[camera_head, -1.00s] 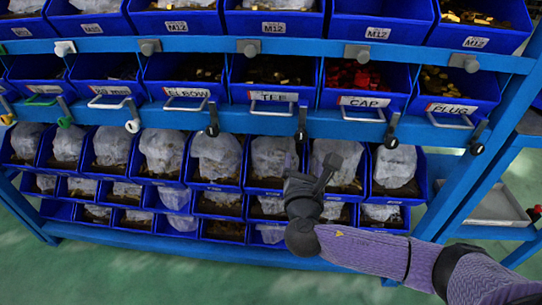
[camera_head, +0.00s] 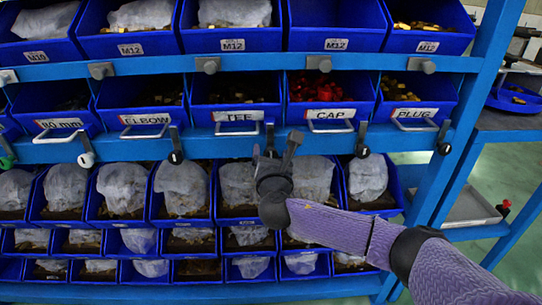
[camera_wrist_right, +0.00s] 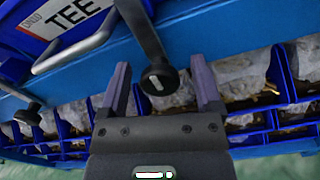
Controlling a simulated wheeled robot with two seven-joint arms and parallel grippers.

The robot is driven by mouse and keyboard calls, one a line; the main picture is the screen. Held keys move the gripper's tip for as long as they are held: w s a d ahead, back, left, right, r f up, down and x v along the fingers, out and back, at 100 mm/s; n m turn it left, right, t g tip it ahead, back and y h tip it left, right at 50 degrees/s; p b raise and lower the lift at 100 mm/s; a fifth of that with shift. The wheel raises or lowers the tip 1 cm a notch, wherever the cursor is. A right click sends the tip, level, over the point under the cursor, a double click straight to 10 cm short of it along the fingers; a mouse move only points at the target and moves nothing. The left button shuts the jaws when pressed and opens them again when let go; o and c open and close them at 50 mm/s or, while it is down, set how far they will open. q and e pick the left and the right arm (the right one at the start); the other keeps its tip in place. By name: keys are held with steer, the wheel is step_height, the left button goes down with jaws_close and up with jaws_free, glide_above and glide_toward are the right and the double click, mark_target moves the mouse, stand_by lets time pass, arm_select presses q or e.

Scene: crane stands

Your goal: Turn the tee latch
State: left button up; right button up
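The blue tee bin (camera_head: 238,128), labelled TEE, sits in the middle row; its label and wire handle also show in the wrist view (camera_wrist_right: 70,22). The tee latch (camera_head: 270,134) is a grey lever hanging just right of that label. In the wrist view the latch (camera_wrist_right: 159,78) ends in a round dark knob with a light mark. My right gripper (camera_head: 277,152) is at the latch. In the wrist view my right gripper (camera_wrist_right: 161,80) is open, its two fingers on either side of the knob with visible gaps. My left gripper is not in view.
Similar latches hang beside the elbow bin (camera_head: 143,116), cap bin (camera_head: 329,112) and plug bin (camera_head: 418,110). A blue shelf rail (camera_head: 210,147) runs behind them. Bins with bagged parts fill the rows below. A blue upright (camera_head: 470,110) stands at the right.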

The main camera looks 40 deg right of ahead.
steer(key=c, duration=0.9)
jaws_close()
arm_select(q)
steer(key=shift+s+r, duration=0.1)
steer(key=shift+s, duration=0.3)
